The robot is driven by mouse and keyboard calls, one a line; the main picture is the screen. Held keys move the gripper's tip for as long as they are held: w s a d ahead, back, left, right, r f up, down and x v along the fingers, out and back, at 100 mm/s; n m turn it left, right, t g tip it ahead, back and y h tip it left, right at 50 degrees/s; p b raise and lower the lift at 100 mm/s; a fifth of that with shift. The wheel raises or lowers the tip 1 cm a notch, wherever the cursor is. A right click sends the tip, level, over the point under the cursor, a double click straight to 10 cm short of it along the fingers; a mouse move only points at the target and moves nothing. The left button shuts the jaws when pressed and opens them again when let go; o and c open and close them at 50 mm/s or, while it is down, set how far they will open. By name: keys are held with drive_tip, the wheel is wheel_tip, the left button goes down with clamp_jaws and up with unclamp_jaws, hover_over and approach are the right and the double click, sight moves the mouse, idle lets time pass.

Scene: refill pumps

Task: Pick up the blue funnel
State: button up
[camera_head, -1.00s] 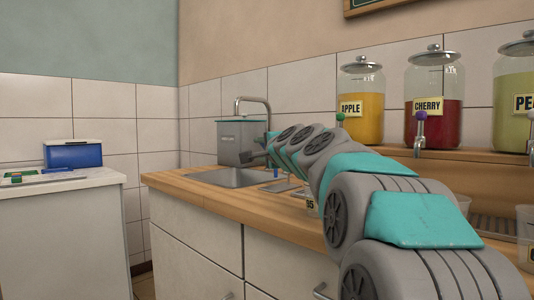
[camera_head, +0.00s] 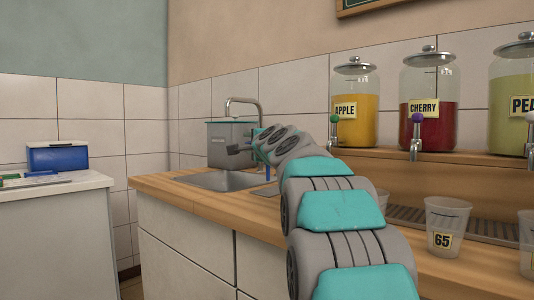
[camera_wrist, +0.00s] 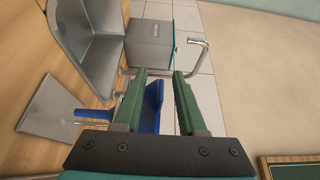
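The blue funnel (camera_wrist: 152,106) shows in the wrist view just beyond my fingers, its wide part seen in the gap and partly hidden behind the left finger. Its narrow spout points left. My gripper (camera_wrist: 160,73) is open, with a clear gap between the green fingers and room between the funnel and the right finger. I cannot tell if the left finger touches it.
The grey container (camera_head: 230,143) stands behind the sink (camera_head: 222,181) near the curved tap (camera_head: 243,100). Jars labelled apple (camera_head: 357,110) and cherry (camera_head: 428,115) stand on a shelf at right. A cup marked 65 (camera_head: 443,228) stands on the wooden counter (camera_head: 180,196).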

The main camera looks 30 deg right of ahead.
drive_tip(key=shift+w+d, duration=0.1)
drive_tip(key=shift+w, duration=0.7)
drive_tip(key=shift+c, duration=0.2)
clamp_jaws()
